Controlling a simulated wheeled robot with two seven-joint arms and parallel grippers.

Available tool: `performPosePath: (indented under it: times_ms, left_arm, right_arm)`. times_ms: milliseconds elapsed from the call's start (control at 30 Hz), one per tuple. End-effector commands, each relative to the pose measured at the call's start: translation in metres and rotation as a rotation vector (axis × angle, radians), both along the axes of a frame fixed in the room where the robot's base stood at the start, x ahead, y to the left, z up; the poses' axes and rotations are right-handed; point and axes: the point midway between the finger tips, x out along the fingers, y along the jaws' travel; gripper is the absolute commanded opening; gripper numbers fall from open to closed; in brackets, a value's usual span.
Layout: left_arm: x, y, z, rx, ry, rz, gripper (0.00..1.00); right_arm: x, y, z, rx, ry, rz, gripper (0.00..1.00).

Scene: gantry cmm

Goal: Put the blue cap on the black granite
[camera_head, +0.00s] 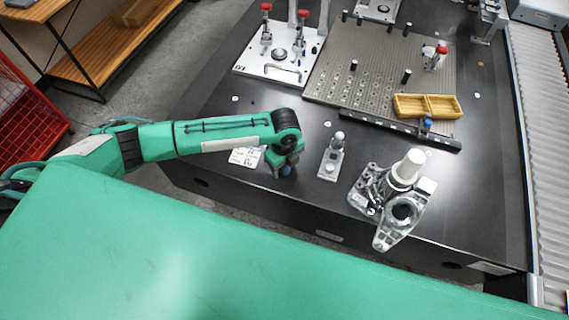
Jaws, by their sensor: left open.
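The black granite (225,112) is the large dark table top with equipment on it. My left gripper (285,168) points down over its front left part, with its fingers open. A small blue thing, which looks like the blue cap (286,171), shows at the fingertips. The fingers partly hide it, and I cannot tell whether it touches them or rests on the granite. Another small blue piece (427,122) shows by the yellow tray. My right gripper is out of view.
A white-topped grey casting (384,192) and a small plate with a pale ball (332,163) stand right of the gripper. A white card (244,157) lies to its left. The yellow tray (411,105), perforated plate (335,82) and clamp fixture (270,67) are farther back.

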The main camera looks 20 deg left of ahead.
Motion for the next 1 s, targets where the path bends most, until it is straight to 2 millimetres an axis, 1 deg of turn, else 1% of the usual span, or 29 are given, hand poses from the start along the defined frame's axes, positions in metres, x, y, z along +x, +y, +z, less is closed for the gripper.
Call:
performPosePath:
  times_ms: [167,400,500,600,700,800,1000]
  left_arm:
    - [0.001,0.0,0.017,-0.001,-0.003,0.0,0.56]
    - [0.001,0.0,0.068,-0.002,-0.005,-0.001,0.56]
    - [0.001,0.0,0.088,-0.001,-0.004,-0.001,0.56]
    - [0.001,0.0,0.104,-0.001,-0.002,-0.001,0.56]
    - [0.001,0.0,0.115,-0.001,-0.002,0.001,0.56]
    - [0.001,0.0,0.121,-0.001,-0.002,0.001,0.56]
    - [0.0,0.0,0.123,-0.001,0.001,0.001,0.56]
  right_arm:
    - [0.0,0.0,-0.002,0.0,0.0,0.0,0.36]
    - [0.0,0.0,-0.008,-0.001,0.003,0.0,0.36]
    - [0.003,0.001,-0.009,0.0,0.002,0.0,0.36]
    - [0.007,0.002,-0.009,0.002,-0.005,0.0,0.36]
    - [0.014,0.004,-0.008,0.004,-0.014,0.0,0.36]
    - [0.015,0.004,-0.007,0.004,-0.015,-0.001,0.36]
    - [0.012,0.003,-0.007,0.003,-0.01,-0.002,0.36]
